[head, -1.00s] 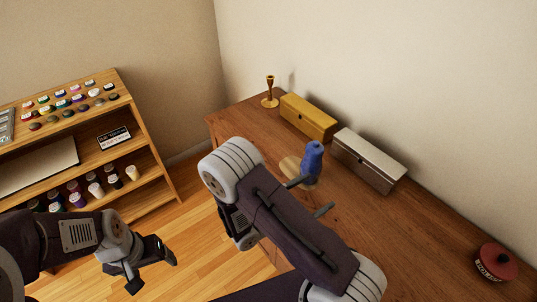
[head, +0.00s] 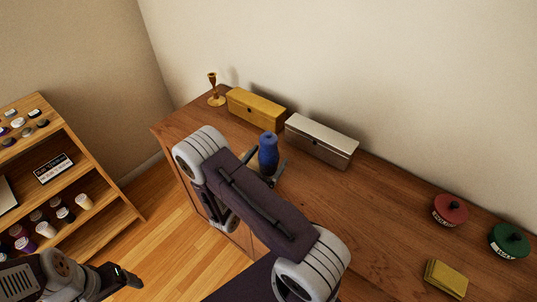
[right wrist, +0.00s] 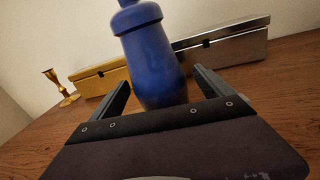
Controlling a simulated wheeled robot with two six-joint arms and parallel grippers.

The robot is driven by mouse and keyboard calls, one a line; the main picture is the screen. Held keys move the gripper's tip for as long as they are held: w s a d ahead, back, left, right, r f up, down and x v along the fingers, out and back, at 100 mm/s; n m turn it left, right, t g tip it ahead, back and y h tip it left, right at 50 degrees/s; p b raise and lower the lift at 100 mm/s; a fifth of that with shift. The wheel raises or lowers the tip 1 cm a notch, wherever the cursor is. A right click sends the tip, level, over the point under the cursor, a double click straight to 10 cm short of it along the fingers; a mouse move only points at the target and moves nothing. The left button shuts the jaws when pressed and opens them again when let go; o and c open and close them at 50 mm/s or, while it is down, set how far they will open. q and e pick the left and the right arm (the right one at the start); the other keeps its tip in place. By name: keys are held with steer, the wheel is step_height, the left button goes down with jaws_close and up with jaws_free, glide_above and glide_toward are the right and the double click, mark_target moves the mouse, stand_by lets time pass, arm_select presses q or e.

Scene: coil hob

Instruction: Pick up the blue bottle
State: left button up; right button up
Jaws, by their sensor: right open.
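The blue bottle (head: 268,148) stands upright on the wooden desk (head: 385,225), in front of the gap between the yellow and silver boxes. My right gripper (head: 265,168) is open around the lower part of the bottle. In the right wrist view the bottle (right wrist: 151,60) stands between the two spread fingers of the right gripper (right wrist: 163,85), with a small gap visible on the left side. Its top is cut off there. My left gripper (head: 124,278) is low at the left of the head view, away from the desk, and its jaws are unclear.
Behind the bottle are a yellow box (head: 256,109) and a silver box (head: 321,142). A brass candlestick (head: 214,90) stands at the far corner. Red (head: 450,209) and green (head: 509,241) round tins and a yellow block (head: 446,278) are at right. A shelf (head: 95,190) stands left.

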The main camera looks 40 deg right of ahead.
mark_target(265, 154)
steer(key=shift+w+d, duration=0.15)
steer(key=shift+d, duration=0.15)
steer(key=shift+a, duration=0.1)
steer(key=c, duration=0.5)
jaws_close()
steer(key=shift+r, duration=0.1)
steer(key=shift+r, duration=0.25)
steer(key=r, duration=0.4)
steer(key=shift+s+p, duration=0.2)
steer(key=shift+p, duration=0.2)
steer(key=s+d+r+p, duration=0.6)
steer(key=s+d+p, duration=0.1)
steer(key=p, duration=0.3)
steer(key=shift+s+d+r, duration=0.15)
steer(key=shift+s, duration=0.75)
